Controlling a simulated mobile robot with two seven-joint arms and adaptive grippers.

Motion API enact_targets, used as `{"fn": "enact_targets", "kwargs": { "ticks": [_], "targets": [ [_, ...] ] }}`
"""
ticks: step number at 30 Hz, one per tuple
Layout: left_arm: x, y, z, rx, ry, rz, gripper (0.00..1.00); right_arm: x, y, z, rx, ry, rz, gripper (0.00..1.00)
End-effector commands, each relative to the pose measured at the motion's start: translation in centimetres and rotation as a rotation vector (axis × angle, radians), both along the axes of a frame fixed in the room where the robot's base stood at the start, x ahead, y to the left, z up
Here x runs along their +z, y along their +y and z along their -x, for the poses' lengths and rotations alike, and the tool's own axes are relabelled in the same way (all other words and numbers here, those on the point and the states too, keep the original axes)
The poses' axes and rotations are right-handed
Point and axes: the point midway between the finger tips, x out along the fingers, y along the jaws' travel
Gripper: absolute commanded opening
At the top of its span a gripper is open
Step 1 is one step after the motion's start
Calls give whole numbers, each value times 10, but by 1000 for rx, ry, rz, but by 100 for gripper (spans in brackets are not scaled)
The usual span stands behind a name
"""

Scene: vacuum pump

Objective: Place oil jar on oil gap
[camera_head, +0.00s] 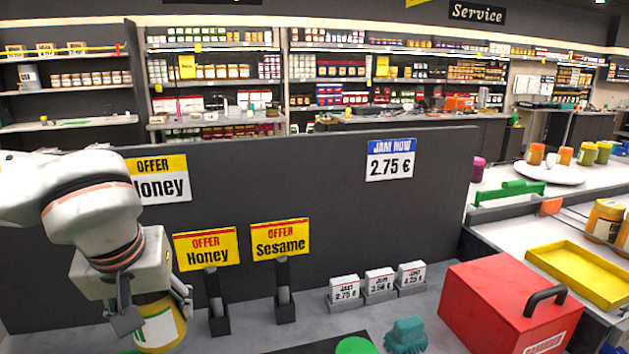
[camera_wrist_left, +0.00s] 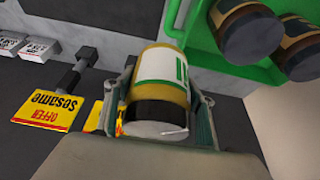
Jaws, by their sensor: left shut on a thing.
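My left gripper (camera_head: 155,308) is shut on a yellow jar (camera_head: 161,328) with a white and green label, at the lower left of the head view. In the left wrist view the jar (camera_wrist_left: 166,72) sits between the two fingers (camera_wrist_left: 158,105), its dark lid end toward the camera. I take it to be the oil jar, but no name is readable. The jar is close to the grey counter; whether it touches is unclear. No spot marked as the oil gap can be made out. My right gripper is not in view.
A green crate (camera_wrist_left: 178,22) holding dark-lidded jars (camera_wrist_left: 245,30) is beside the held jar. Honey (camera_head: 206,250) and Sesame (camera_head: 280,239) signs stand on the counter. Small jam price blocks (camera_head: 379,282), a teal brush (camera_head: 406,335) and a red box (camera_head: 500,310) are rightward. A dark panel (camera_head: 330,180) stands behind.

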Motion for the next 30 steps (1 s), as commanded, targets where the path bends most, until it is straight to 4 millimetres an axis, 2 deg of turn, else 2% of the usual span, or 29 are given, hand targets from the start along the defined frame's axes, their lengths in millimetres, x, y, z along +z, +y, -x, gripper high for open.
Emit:
{"fn": "enact_targets", "kwargs": {
  "ticks": [13, 17, 20, 23, 30],
  "targets": [
    [1, 0, -1, -1, -3, 1, 19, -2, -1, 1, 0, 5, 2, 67],
    [1, -6, -1, -27, -1, -3, 19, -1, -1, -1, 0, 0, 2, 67],
    [3, -19, -2, -90, 1, -9, 19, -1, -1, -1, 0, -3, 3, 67],
    [7, -41, -2, -194, 6, -19, 19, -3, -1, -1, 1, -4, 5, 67],
    [22, -102, 4, -501, 11, -25, 19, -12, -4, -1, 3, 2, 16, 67]
  ]
}}
